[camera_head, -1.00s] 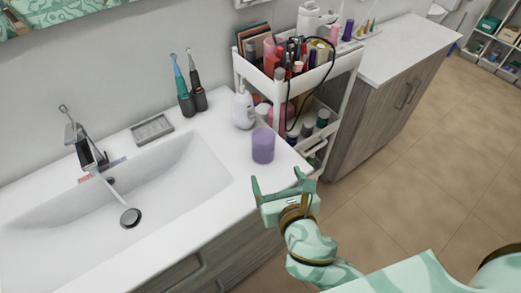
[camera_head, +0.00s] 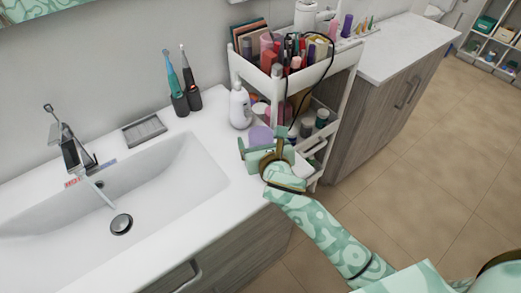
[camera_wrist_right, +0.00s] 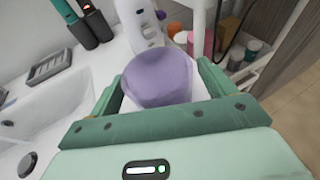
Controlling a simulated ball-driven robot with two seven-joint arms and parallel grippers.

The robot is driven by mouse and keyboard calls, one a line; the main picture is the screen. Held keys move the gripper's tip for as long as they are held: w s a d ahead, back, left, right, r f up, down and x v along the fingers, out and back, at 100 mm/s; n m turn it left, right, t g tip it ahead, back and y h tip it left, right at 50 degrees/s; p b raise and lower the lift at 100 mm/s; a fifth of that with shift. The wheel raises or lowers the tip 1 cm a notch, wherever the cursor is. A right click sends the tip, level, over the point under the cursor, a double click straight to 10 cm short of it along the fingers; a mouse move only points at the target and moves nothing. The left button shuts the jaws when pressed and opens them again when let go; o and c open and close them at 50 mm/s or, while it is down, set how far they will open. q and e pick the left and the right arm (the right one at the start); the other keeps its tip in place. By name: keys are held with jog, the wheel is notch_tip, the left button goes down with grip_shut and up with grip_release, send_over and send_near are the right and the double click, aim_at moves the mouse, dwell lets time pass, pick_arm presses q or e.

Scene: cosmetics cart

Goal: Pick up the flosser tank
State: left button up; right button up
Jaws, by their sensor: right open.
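A purple cylinder, which seems to be the flosser tank (camera_head: 260,134), stands on the white counter right of the sink. My right gripper (camera_head: 265,146) is open in front of it and hides its lower part in the head view. In the right wrist view the purple tank (camera_wrist_right: 158,78) shows between the two open fingers of the gripper (camera_wrist_right: 158,90). I cannot tell whether either finger touches it. My left gripper is not in view.
A white bottle (camera_head: 240,106) stands just behind the tank. A white cart (camera_head: 338,72) full of cosmetics is close on the right. Two electric toothbrushes (camera_head: 180,104), a grey soap dish (camera_head: 145,131) and the sink (camera_head: 150,195) lie to the left.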

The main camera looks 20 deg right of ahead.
jog(key=c, duration=1.2)
jog(key=shift+o, duration=0.2)
jog(key=shift+r, duration=0.1)
